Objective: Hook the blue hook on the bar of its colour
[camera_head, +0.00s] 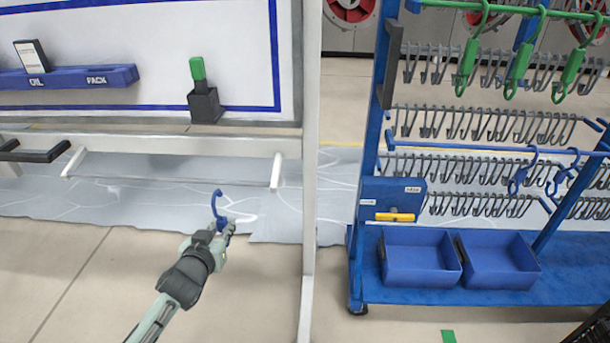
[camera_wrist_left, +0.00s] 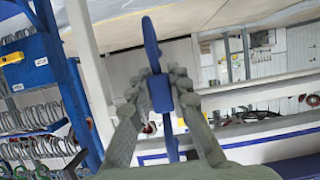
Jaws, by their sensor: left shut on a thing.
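The blue hook (camera_head: 217,205) is in my left gripper (camera_head: 225,230), upright with its curved end up, in the head view. In the left wrist view the fingers (camera_wrist_left: 160,92) are shut around the blue hook (camera_wrist_left: 152,45), which sticks out above and below them. The blue bar (camera_head: 460,149) runs across the middle of the rack at the right, and blue hooks (camera_head: 524,172) hang at its right part. My left gripper is well to the left of the rack, apart from it. My right gripper is not in view.
The blue rack (camera_head: 366,150) carries rows of grey hooks (camera_head: 480,125) and a green bar (camera_head: 500,9) with green hooks (camera_head: 467,65). Two blue bins (camera_head: 420,282) sit on its base. A white post (camera_head: 309,170) stands between my left gripper and the rack.

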